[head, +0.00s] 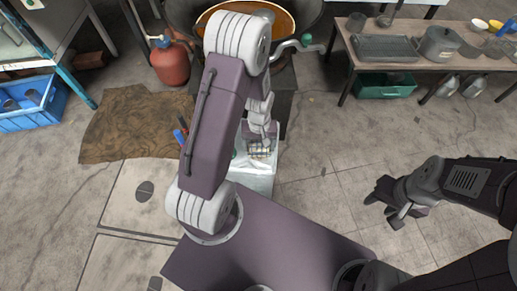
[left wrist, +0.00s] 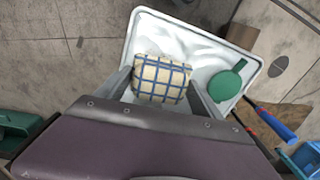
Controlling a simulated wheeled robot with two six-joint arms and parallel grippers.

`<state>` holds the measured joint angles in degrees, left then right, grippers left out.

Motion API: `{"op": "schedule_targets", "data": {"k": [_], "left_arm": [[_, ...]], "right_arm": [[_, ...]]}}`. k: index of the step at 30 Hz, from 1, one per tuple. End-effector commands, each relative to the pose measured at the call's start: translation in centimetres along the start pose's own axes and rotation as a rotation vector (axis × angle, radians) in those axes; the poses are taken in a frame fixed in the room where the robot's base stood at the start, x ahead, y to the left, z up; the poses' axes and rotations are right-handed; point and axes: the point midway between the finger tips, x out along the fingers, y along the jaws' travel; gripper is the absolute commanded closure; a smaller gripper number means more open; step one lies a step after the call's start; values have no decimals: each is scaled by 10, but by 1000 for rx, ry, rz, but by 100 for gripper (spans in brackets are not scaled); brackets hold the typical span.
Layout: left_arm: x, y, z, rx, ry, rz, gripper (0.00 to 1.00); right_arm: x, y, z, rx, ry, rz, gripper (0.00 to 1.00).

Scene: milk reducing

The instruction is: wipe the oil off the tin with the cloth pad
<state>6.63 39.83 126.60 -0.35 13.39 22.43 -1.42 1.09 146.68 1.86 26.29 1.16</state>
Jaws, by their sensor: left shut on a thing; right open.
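My left gripper (head: 262,141) is shut on the cloth pad (left wrist: 161,78), a cream pad with blue checks. The pad also shows at the fingertips in the head view (head: 261,153). It is over the pale, square-topped tin (head: 255,185), whose raised rim and white top fill much of the left wrist view (left wrist: 190,38). I cannot tell whether the pad touches the top. A green round cap (left wrist: 225,84) is on the tin, right of the pad. Glossy white patches show on the top; I cannot tell which are oil. My right gripper (head: 387,204) is open and empty, away from the tin.
Tools with red and blue handles (left wrist: 274,122) are beside the tin. A large pan (head: 290,14) with orange-brown contents is behind it, with a red gas cylinder (head: 170,62) to its left. A wooden bench (head: 354,66) with pots is at back right.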

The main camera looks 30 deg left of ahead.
Motion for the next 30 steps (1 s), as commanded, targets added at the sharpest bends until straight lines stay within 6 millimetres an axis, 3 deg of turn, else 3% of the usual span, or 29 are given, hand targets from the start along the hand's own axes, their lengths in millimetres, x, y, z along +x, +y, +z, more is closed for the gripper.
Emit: {"op": "schedule_targets", "data": {"k": [6, 16, 30], "left_arm": [[-1, 1, -14, 0, 0, 0, 61], [-1, 2, -14, 0, 2, 1, 61], [1, -3, 26, 0, 0, 0, 61]], "right_arm": [[-6, 0, -1, 0, 0, 0, 57], [-11, 0, -1, 0, 0, 0, 57], [-16, 0, -2, 0, 0, 0, 57]]}}
